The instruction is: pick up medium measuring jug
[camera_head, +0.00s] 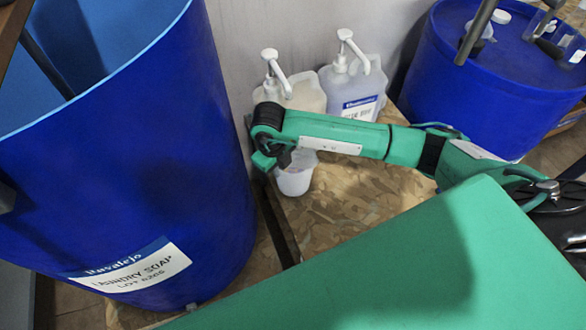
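A translucent white measuring jug (296,178) stands on the patterned board below the pump bottles, its upper part partly covered by my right arm. I take it for the medium one, but cannot be sure of its size. My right gripper (277,162) is at the end of the green arm reaching in from the right, pointing down just left of the jug's rim. Its fingers are small and dark, so I cannot tell whether they are open or touching the jug. My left gripper does not show.
A tall open blue drum (130,170) labelled laundry soap fills the left. Two pump bottles, one cream (303,95) and one white (352,88), stand behind my arm. A closed blue drum (490,85) at right bears small containers (482,31). Patterned board (350,205) is bare right of the jug.

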